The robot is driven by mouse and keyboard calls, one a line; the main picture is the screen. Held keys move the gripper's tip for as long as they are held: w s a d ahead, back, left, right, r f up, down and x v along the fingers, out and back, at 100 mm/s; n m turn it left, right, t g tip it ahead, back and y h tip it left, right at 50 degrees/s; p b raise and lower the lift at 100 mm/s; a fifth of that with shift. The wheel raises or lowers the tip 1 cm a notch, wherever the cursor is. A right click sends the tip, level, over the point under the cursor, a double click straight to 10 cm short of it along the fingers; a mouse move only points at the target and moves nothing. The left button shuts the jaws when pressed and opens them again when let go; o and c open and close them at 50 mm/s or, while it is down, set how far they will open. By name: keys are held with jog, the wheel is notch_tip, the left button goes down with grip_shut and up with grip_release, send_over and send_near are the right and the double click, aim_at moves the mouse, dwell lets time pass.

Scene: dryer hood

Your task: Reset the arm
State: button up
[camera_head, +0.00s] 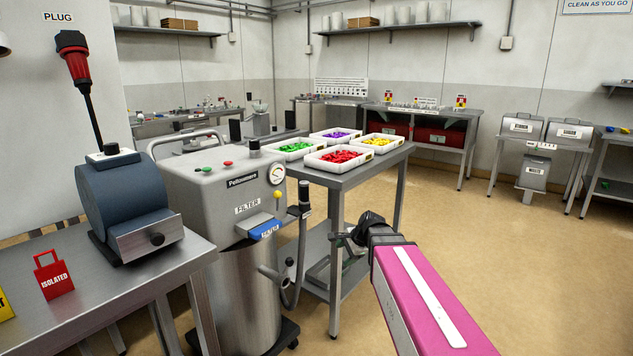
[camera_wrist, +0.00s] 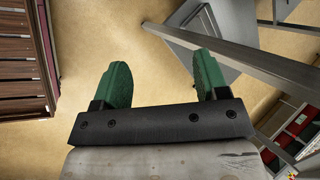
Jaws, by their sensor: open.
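My pink arm reaches in from the lower right in the head view. My gripper (camera_head: 350,241) is at its far end, in front of the steel table with trays and to the right of the filter machine. In the wrist view my gripper (camera_wrist: 160,82) shows two green fingers set wide apart. Nothing is between them; bare tan floor shows in the gap. The gripper is open and empty and touches nothing that I can make out.
A steel table (camera_head: 364,168) with several trays of coloured pieces stands close behind my gripper. The filter machine (camera_head: 219,185) with its hose is to the left. A side bench (camera_head: 110,280) holds a red ISOLATED tag (camera_head: 53,276). Open floor (camera_head: 500,260) lies to the right.

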jog(key=s+d+f+n+g+h, duration=0.2)
jog(key=s+d+f+n, duration=0.2)
jog(key=s+f+n, duration=0.2)
jog(key=s+d+f+n+g+h, duration=0.1)
jog(key=s+d+f+n+h, duration=0.2)
jog(key=s+f+n, duration=0.3)
jog(key=s+d, duration=0.1)
jog(key=s, duration=0.2)
jog(key=shift+s+d+n+g, duration=0.3)
jog(key=shift+g, duration=0.1)
